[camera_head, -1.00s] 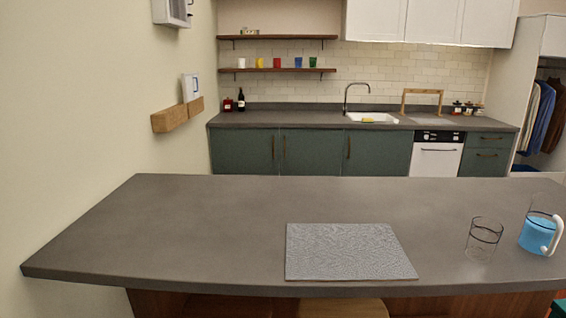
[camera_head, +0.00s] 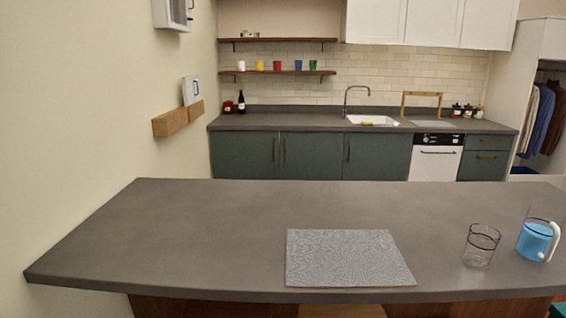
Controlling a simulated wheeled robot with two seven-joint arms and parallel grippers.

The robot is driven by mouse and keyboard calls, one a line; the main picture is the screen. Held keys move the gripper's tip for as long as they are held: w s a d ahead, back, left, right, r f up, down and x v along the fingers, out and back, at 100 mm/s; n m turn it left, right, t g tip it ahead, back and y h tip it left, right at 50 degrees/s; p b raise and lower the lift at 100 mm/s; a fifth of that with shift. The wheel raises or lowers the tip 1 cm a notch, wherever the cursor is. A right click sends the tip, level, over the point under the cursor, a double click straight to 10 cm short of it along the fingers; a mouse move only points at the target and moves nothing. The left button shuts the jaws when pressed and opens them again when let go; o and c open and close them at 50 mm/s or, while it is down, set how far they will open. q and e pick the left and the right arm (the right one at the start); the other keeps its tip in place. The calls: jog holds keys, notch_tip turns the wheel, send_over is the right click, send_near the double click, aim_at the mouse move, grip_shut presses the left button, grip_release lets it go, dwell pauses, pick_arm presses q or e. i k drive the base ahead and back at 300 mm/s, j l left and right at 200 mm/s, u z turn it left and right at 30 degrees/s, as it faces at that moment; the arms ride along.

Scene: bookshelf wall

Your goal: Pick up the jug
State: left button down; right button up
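The jug (camera_head: 534,240) stands upright on the grey counter at the far right of the head view. It is clear, holds blue liquid, and has a white handle on its right, near side. A clear empty glass (camera_head: 480,246) with a dark band near its rim stands just left of the jug, apart from it. Neither of my grippers shows in this view.
A grey textured mat (camera_head: 347,258) lies on the counter (camera_head: 220,220) near its front edge.

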aim_at(544, 222)
jog(key=z, duration=1.5)
